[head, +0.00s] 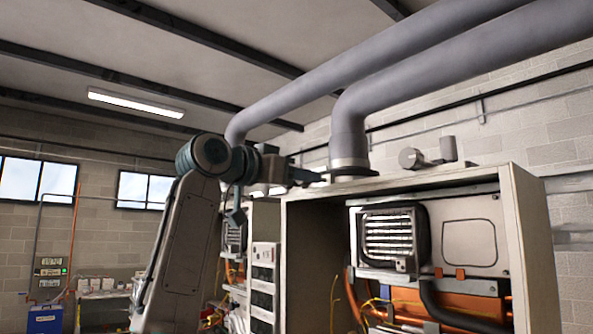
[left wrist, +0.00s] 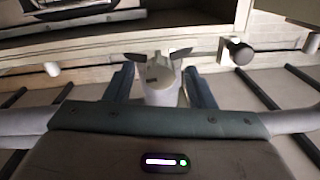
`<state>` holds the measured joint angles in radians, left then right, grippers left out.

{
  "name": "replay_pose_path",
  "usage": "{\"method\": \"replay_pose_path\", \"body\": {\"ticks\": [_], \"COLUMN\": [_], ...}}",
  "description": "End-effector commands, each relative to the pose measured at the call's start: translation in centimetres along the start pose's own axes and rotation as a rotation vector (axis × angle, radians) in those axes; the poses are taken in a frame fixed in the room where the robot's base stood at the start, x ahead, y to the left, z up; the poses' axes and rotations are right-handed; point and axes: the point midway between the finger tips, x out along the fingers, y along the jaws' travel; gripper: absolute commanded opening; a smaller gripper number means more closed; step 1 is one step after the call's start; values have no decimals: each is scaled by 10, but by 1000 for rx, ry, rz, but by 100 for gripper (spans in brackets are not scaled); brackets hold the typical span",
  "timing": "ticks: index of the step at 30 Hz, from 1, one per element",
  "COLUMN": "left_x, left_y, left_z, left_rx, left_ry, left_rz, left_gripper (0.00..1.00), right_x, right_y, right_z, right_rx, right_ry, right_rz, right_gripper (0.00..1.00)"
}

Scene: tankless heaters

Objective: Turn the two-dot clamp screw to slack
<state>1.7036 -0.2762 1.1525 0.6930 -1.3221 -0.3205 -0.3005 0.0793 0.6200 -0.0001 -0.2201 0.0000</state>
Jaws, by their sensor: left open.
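My left gripper (head: 318,176) is up at the top front edge of the heater cabinet, close by the dark collar (head: 350,171) at the foot of the near grey duct. In the left wrist view its two blue-grey fingers stand apart, and the left gripper (left wrist: 160,78) is open. Between them is a pale round-ended cylinder (left wrist: 163,92) with dark flat wings at either side, perhaps the clamp screw. A gap shows beside each finger. A small dark mark is on the cylinder; I cannot read any dots. My right gripper is not in view.
The cabinet (head: 532,245) stands open below, with orange pipes and cables inside. A grey duct (head: 348,125) rises just behind the gripper. A grey cylinder (head: 411,158) sits on the cabinet top to the right. A dark knob (left wrist: 240,52) is right of the fingers.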

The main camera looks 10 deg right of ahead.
Motion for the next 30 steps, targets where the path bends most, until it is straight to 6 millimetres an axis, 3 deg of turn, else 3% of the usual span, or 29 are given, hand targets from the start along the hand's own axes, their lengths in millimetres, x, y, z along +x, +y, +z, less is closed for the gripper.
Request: {"method": "replay_pose_path", "body": {"ticks": [5, 12, 22, 30], "left_x": [0, 0, 0, 0], "left_y": [0, 0, 0, 0], "left_z": [0, 0, 0, 1], "left_rx": [0, -1, -43, -209], "left_ry": [0, 0, -1, -8], "left_rz": [0, 1, 1, 2], "left_gripper": [50, 5, 5, 5], "right_x": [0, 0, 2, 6], "right_y": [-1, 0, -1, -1], "right_z": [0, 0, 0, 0], "right_rx": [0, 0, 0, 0], "right_ry": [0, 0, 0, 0], "right_rz": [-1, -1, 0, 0], "right_gripper": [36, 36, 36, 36]}}
